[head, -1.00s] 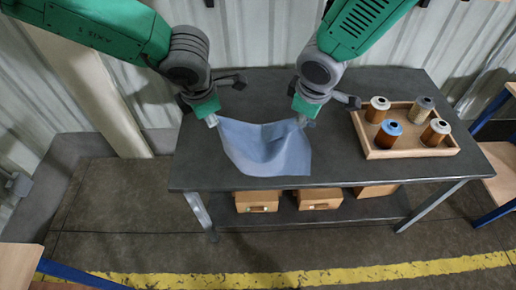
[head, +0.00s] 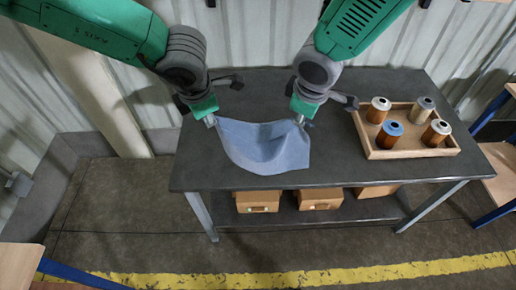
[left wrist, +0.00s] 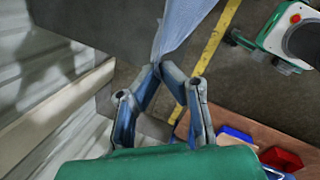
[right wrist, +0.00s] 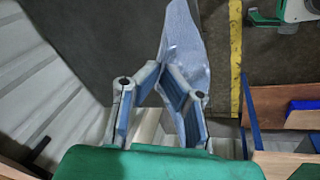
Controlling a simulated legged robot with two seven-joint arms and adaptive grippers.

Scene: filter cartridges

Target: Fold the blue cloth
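The blue cloth (head: 265,147) hangs in a sagging curve between my two grippers over the dark table. Its lower part appears to rest on the tabletop near the front edge. My left gripper (head: 211,120) is shut on its upper left corner. In the left wrist view the cloth (left wrist: 182,25) runs out from the fingertips (left wrist: 158,68). My right gripper (head: 301,119) is at its upper right corner. In the right wrist view the cloth (right wrist: 184,45) is pinched at the fingertips (right wrist: 165,70). The exact contact of the cloth with the table is hard to tell.
A wooden tray (head: 376,153) with several filter cartridges (head: 389,133) stands right of the cloth on the dark table (head: 350,175). Cardboard boxes (head: 257,200) sit on the shelf below. The tabletop between cloth and tray is clear. A corrugated wall (head: 255,35) is behind.

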